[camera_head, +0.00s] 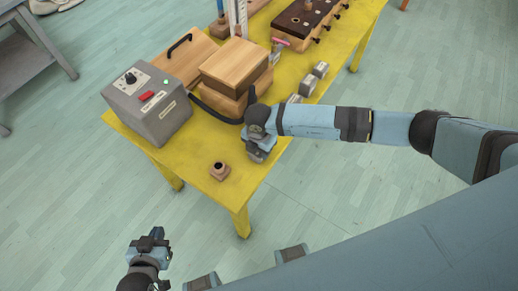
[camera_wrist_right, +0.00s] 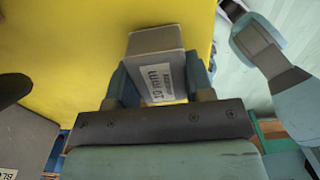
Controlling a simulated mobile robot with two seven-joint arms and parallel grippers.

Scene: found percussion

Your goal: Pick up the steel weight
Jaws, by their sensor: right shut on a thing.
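My right gripper (camera_head: 258,150) reaches over the near right part of the yellow table. In the right wrist view its fingers (camera_wrist_right: 160,88) are shut on the steel weight (camera_wrist_right: 155,42), a grey block with a white printed label. In the head view my gripper mostly hides this weight, and I cannot tell whether it touches the table. My left gripper (camera_head: 150,244) is empty, low in front of the table, and its finger gap is unclear.
The yellow table (camera_head: 205,150) carries a grey control box (camera_head: 147,105), a wooden box (camera_head: 235,65), a small wooden block with a dark hole (camera_head: 220,171) and other grey blocks (camera_head: 308,85). A long wooden box with knobs (camera_head: 305,22) stands at the back.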

